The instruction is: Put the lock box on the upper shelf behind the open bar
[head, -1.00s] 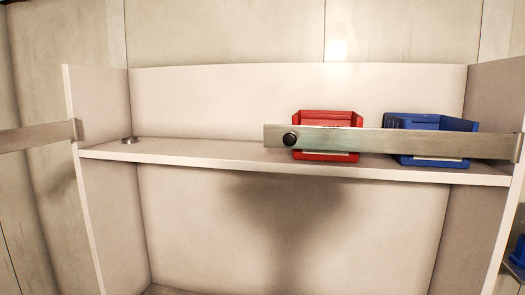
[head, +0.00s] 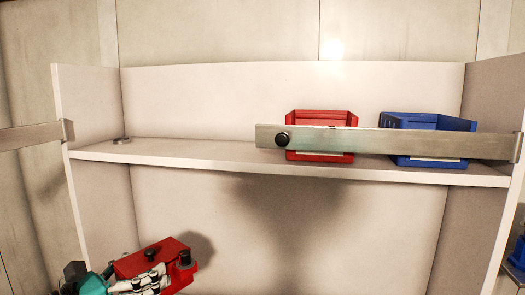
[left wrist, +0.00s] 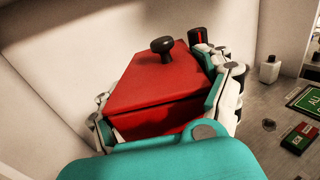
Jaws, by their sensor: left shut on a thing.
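The lock box is a red box (head: 150,262) with a black knob on top, at the lower left of the head view. It also shows in the left wrist view (left wrist: 150,85). My left gripper (head: 150,284) is shut on it, with fingers along two sides. The box is below the level of the upper shelf (head: 190,153). The bar is in two metal parts: the left part (head: 30,137) is swung out to the left, and the right part (head: 385,142) lies across the shelf's right half. My right gripper is not in view.
A red bin (head: 320,117) and a blue bin (head: 428,122) stand on the shelf behind the right bar part. A small grey disc (head: 122,140) lies at the shelf's left end. The shelf between disc and red bin is clear. Side walls (head: 88,110) bound the shelf.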

